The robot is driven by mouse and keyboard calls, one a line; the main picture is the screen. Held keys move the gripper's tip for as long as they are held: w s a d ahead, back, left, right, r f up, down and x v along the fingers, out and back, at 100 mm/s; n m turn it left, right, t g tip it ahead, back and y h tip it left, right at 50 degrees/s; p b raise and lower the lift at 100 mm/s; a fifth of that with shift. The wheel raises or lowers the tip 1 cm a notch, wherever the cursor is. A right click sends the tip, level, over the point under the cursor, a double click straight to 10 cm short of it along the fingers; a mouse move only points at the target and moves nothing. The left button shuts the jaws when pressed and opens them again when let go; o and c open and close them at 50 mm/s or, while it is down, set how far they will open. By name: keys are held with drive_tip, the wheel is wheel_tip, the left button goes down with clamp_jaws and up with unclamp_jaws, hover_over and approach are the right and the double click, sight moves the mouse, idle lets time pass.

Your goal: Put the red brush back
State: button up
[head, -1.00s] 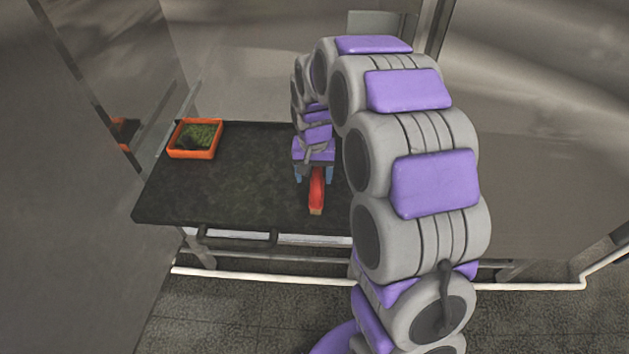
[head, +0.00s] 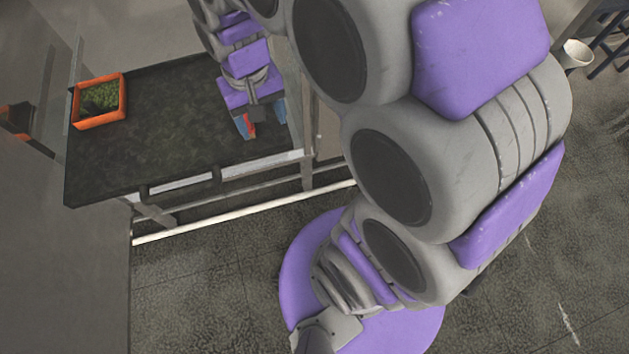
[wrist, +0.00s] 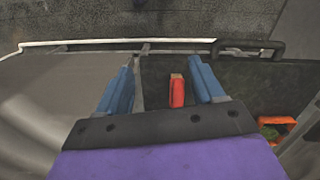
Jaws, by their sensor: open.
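The red brush (wrist: 177,92) shows in the wrist view between my gripper's two blue fingers, nearer the right finger and with space on both sides. Its tan end points up in the picture. In the head view only a small red part of the brush (head: 251,129) shows by the fingers; my gripper hides the rest. My gripper (head: 262,124) is open and empty over the right part of the dark table top, pointing down. The open fingers also show in the wrist view (wrist: 160,75). Whether the brush lies on the table top cannot be told.
An orange tray (head: 101,121) with green contents stands at the table's left end, beside a shiny metal wall. The dark table top (head: 165,125) between tray and gripper is clear. A rail (head: 180,186) runs along its front edge. A white bucket (head: 577,54) stands far right.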

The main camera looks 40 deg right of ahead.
drive_tip(key=s+n+g, duration=0.1)
drive_tip(key=s, duration=1.6)
drive_tip(key=shift+s+d+n, duration=0.2)
drive_tip(key=shift+s+n, duration=0.05)
drive_tip(key=shift+n, duration=0.05)
